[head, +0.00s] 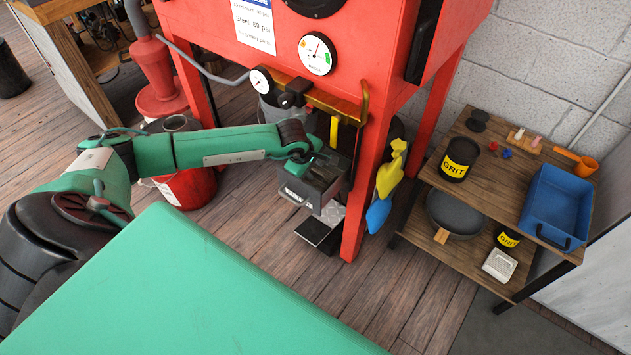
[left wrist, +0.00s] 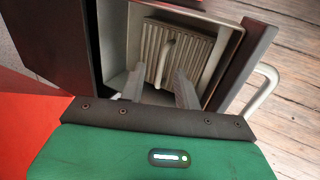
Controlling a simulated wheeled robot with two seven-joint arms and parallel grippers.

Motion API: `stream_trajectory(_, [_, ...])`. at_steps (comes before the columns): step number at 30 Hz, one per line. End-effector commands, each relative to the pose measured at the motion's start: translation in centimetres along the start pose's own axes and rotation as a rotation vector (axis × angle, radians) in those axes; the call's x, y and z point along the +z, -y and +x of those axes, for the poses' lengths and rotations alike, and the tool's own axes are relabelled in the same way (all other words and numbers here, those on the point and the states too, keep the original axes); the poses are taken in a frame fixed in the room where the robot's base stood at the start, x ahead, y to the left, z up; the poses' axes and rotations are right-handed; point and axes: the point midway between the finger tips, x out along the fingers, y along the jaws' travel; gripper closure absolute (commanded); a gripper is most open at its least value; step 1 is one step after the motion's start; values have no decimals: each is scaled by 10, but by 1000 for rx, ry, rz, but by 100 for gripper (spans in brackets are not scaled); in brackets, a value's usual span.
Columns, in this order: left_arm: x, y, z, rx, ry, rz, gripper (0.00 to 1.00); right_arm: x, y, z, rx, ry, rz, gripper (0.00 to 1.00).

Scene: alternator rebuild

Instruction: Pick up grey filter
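A grey pleated filter (left wrist: 178,52) with a bar handle (left wrist: 166,62) sits inside an open metal box in the left wrist view. In the head view the dark box (head: 312,186) is low on the red cabinet under my left wrist, and the fingers are hidden. My right gripper is in neither view.
The red cabinet (head: 375,60) stands over the box. A wooden shelf (head: 455,215) at right holds a blue bin (head: 557,205), GRIT cans (head: 459,158), a pan (head: 455,212) and a pale pleated panel (head: 499,265). A red bucket (head: 190,185) stands behind my left arm.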

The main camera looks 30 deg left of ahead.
Motion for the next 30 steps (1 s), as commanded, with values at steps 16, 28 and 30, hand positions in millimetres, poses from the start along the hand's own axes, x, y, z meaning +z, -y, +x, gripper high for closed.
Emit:
stream_trajectory(16, [0,0,12,0,0,0,100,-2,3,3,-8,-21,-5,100])
stream_trajectory(28, [0,0,11,1,1,0,100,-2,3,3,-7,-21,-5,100])
stream_trajectory(30, [0,0,9,1,1,0,100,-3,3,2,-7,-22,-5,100])
